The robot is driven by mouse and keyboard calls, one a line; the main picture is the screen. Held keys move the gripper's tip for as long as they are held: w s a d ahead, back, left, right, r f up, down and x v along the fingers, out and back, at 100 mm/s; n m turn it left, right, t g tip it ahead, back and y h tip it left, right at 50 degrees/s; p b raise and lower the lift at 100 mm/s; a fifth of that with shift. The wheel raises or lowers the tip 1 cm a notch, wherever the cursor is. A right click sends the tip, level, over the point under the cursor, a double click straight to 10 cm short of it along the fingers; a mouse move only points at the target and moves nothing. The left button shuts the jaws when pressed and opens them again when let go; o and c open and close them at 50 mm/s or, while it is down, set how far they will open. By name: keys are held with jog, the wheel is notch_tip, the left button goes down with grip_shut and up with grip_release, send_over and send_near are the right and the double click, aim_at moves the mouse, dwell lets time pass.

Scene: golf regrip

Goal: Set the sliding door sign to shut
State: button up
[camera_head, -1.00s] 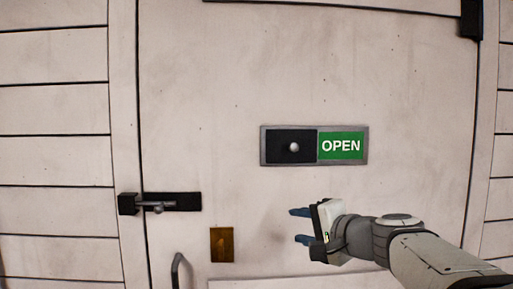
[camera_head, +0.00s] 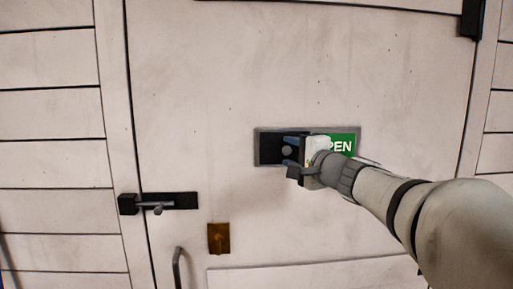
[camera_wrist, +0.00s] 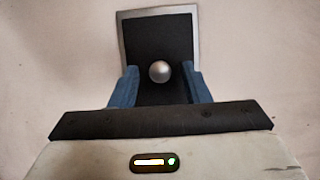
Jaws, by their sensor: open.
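The door sign is a grey-framed plate (camera_head: 258,131) on the white door. Its black sliding panel (camera_head: 268,148) covers the left half. The green part (camera_head: 347,140) on the right shows the end of the word OPEN; the rest is hidden behind my gripper. A round silver knob (camera_head: 287,151) stands on the black panel. My gripper (camera_head: 290,151) is open at the knob. In the wrist view, the knob (camera_wrist: 160,71) shows between the tips of my two blue fingers (camera_wrist: 160,85), with a gap on both sides. The black panel (camera_wrist: 145,38) is behind it.
A black latch with a bolt (camera_head: 172,201) is at the door's left edge. Below are a brown plate (camera_head: 218,238) and a grey door handle (camera_head: 177,268). The door surface around the sign is flat and clear.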

jog(key=shift+w+a, duration=0.1)
jog(key=shift+w, duration=0.2)
grip_shut()
dwell(0.5)
